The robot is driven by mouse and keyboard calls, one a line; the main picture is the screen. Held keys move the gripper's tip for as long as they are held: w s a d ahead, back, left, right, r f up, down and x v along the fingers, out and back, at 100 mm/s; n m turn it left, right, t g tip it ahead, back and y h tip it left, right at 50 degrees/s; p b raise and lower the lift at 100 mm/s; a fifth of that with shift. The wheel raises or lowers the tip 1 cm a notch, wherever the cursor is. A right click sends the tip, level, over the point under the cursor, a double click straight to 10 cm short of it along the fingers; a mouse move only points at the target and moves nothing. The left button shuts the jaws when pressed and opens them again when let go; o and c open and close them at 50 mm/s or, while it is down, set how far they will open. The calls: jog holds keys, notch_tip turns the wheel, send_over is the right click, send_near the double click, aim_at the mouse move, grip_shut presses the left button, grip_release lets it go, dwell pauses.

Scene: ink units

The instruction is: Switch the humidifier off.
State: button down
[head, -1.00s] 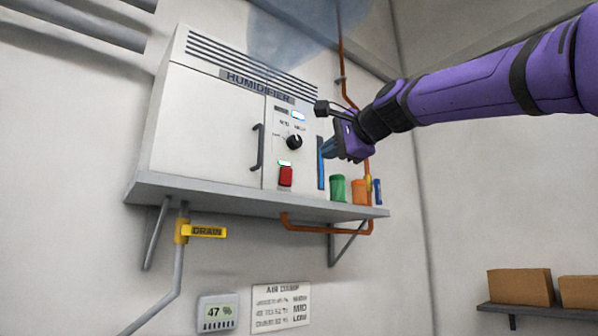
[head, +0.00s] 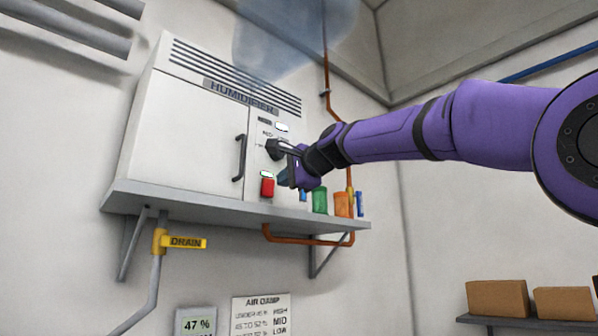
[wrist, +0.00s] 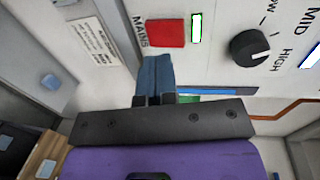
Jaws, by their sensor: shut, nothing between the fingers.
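The humidifier (head: 185,130) is a white cabinet on a wall shelf, with a hazy plume above it. Its red switch (head: 267,187) is low on the front panel; the wrist view shows this red switch (wrist: 165,33) beside the word MAINS. A small lamp (wrist: 197,28) next to it glows green. A black knob (wrist: 249,47) is marked LOW, MID and HIGH. My gripper (head: 282,180) is just right of the red switch in the head view. In the wrist view, my gripper's blue fingers (wrist: 155,68) are together, empty, with tips close to the switch. I cannot tell whether they touch it.
The cabinet has a dark door handle (head: 240,158). Green (head: 320,200) and orange (head: 342,204) containers stand on the shelf (head: 180,199), right of my gripper. A yellow DRAIN tag (head: 187,242) and copper pipe (head: 300,240) are below. Boxes (head: 497,298) sit at lower right.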

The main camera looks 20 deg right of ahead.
aim_at(269, 184)
jog(key=shift+w+a+r, duration=0.1)
jog(key=shift+w+a, duration=0.1)
jog(key=shift+w, duration=0.45)
jog(key=shift+w+a+r, duration=0.1)
jog(key=shift+w+a, duration=0.15)
jog(key=shift+w, duration=0.45)
jog(key=shift+w+a+r, duration=0.1)
jog(key=shift+w+a, duration=0.1)
jog(key=shift+w, duration=0.45)
